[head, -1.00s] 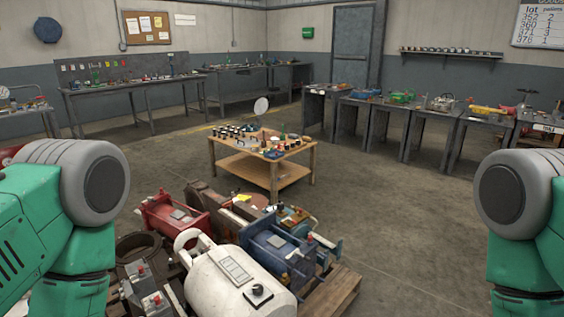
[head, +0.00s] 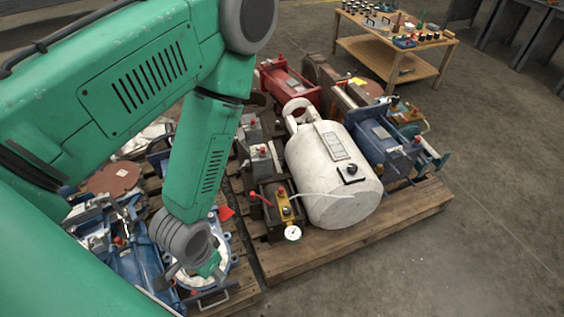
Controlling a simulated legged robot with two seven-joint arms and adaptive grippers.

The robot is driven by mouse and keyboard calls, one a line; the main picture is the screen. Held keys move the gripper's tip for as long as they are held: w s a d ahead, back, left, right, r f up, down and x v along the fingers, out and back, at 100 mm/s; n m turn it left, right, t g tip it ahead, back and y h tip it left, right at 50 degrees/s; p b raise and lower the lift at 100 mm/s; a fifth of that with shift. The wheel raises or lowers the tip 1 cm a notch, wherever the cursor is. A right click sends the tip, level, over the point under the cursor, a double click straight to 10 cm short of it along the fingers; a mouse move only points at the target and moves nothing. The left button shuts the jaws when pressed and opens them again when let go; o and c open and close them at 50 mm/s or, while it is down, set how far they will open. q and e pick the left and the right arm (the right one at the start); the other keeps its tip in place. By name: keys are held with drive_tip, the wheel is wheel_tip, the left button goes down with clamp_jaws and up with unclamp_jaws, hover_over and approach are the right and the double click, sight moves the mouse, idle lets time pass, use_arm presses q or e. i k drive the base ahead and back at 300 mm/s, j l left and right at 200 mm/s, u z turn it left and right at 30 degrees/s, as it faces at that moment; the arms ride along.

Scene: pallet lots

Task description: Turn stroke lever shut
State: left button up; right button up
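I cannot tell for certain which part is the stroke lever. A small red-tipped lever (head: 259,197) stands on a dark block at the front of the right pallet. My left gripper (head: 192,284) points down over the blue machinery (head: 139,265) on the left pallet, left of and nearer than the red-tipped lever. Its fingers are small and partly hidden. My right gripper is out of view.
The wooden right pallet (head: 352,243) also carries a red machine (head: 291,88) and a blue machine (head: 386,145). A wooden table (head: 390,47) with small parts stands behind. The concrete floor at right is clear. My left arm hides much of the left side.

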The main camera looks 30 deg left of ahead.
sight(246, 162)
drive_tip(key=j+u, duration=0.1)
drive_tip(key=u, duration=0.3)
drive_tip(key=j+u, duration=0.1)
drive_tip(key=u, duration=0.3)
drive_tip(key=i+u, duration=0.1)
drive_tip(key=u, duration=0.3)
drive_tip(key=k+l, duration=0.15)
drive_tip(key=l, duration=0.2)
drive_tip(key=k+l, duration=0.15)
drive_tip(key=l, duration=0.15)
drive_tip(key=i+l, duration=0.1)
drive_tip(key=l, duration=0.35)
drive_tip(key=i+l, duration=0.1)
drive_tip(key=l, duration=0.3)
drive_tip(key=i+l, duration=0.1)
drive_tip(key=l, duration=0.35)
drive_tip(key=i+l, duration=0.15)
drive_tip(key=i, duration=0.15)
drive_tip(key=i+l+z, duration=0.1)
drive_tip(key=i, duration=0.25)
